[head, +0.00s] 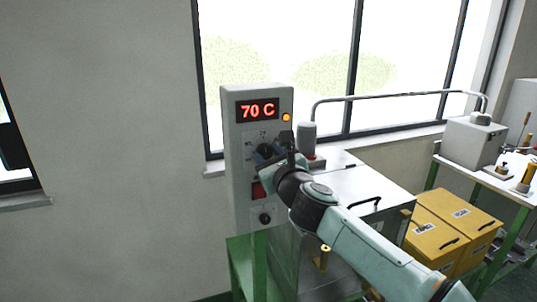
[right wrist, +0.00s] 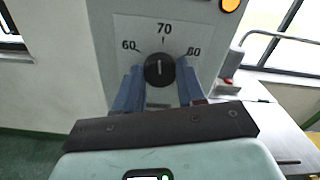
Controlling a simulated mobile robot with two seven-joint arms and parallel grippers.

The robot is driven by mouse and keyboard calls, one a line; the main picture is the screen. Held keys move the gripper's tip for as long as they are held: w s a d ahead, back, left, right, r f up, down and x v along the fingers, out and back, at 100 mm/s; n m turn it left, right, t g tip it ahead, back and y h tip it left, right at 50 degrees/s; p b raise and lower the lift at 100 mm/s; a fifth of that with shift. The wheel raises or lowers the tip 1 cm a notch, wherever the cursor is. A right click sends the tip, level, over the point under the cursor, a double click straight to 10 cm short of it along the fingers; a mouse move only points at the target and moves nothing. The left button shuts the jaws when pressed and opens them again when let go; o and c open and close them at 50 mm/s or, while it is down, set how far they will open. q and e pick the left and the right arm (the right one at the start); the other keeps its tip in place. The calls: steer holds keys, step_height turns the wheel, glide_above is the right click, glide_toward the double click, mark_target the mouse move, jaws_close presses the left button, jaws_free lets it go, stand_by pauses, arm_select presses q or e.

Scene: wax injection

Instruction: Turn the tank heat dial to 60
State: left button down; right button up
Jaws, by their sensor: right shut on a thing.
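The tank heat dial (right wrist: 159,70) is a round black knob on the grey control panel (right wrist: 118,50). In the right wrist view its white pointer line is upright, toward the printed 70, between 60 at left and 80 at right. My right gripper (right wrist: 160,76) is shut on the dial, one blue finger on each side. In the head view the right gripper (head: 274,152) is at the panel and partly covers the dial. The red display (head: 258,111) reads 70 C. My left gripper is not in view.
An orange lamp (head: 286,117) is beside the display. Below my gripper are a red switch (head: 258,190) and another black knob (head: 265,218). A metal tank with a lid (head: 352,190) stands right of the panel, under my right arm. Yellow boxes (head: 440,232) are at the right.

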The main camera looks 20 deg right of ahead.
steer(key=n+p, duration=0.1)
steer(key=n, duration=0.4)
steer(key=shift+r+p, duration=0.1)
steer(key=shift+p, duration=0.3)
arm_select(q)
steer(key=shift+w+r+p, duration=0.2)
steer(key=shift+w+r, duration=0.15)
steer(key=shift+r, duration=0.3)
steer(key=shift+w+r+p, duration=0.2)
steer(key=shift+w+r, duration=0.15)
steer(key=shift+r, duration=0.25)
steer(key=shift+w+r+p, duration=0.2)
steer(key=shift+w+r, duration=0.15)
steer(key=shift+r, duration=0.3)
arm_select(e)
steer(key=shift+n, duration=2.8)
steer(key=o, duration=1.1)
steer(key=shift+c, duration=0.2)
steer(key=shift+s, duration=0.1)
